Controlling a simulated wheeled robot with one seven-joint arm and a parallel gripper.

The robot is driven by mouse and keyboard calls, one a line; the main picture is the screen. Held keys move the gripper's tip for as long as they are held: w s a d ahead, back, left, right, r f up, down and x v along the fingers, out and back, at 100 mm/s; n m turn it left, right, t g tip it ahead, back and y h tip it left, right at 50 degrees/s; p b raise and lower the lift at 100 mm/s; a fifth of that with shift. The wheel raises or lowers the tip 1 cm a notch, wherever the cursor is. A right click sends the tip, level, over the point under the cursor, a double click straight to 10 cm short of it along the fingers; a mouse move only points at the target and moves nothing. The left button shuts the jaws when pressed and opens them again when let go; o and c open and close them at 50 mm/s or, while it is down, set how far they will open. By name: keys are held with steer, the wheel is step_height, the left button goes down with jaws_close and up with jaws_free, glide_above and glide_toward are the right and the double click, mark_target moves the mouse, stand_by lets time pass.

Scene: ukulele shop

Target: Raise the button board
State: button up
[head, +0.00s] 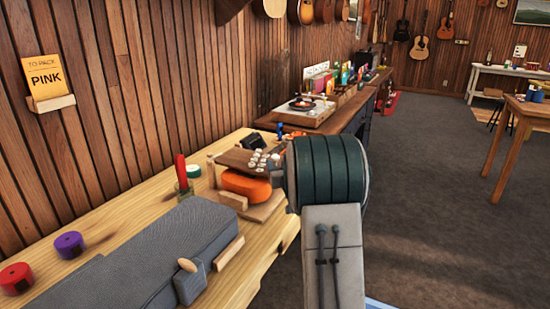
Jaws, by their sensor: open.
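The button board (236,159) is a dark brown wooden board with several white round buttons on its right part. It lies over a rounded orange object (246,185) on the wooden workbench, apparently resting on it. My arm's large dark green joint stands just right of the board and covers what is behind it. A small grey part of my arm shows at the board's right edge. My gripper's fingers are not visible, so whether they touch the board cannot be seen.
A wooden block (233,200) stands before the orange object. A grey case (150,255) fills the front bench. A record player (301,110) stands behind. Open floor (430,200) lies right.

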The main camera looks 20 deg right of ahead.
mark_target(277, 159)
steer(key=shift+w+d, duration=0.2)
steer(key=shift+w, duration=1.05)
steer(key=shift+w+d, duration=0.15)
steer(key=shift+w, duration=1.05)
jaws_close()
